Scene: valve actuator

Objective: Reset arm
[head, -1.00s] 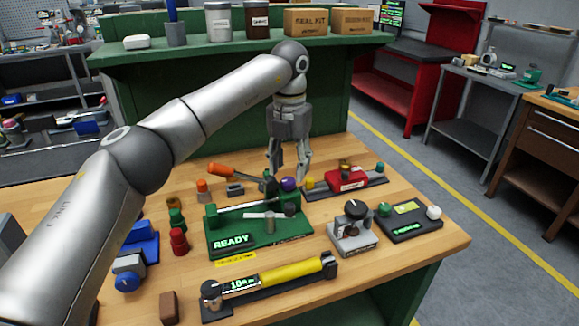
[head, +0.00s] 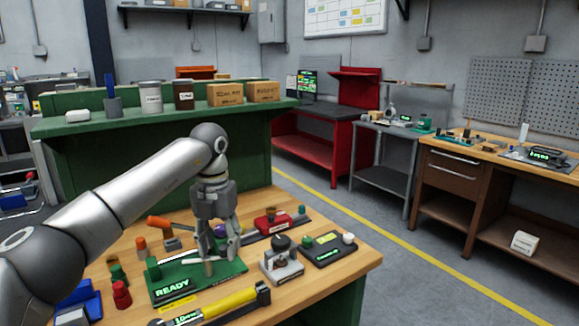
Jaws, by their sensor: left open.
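My left arm comes in from the left, and my left gripper (head: 218,252) points down over the right part of the green fixture marked READY (head: 180,284). Its fingers are apart and I see nothing held between them. The fingers hide part of the fixture, including some of its small lever, so I cannot tell whether they touch it. A purple ball (head: 220,230) shows behind the fingers. An orange-handled tool (head: 160,222) lies behind the fixture. My right gripper is not in view.
A red block device (head: 272,222), a grey unit with a black knob (head: 282,262) and a dark pad with buttons (head: 328,247) stand right of the fixture. A yellow cylinder (head: 228,302) lies in front. Red (head: 121,294) and blue (head: 80,300) parts are at left. The bench's right front corner is clear.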

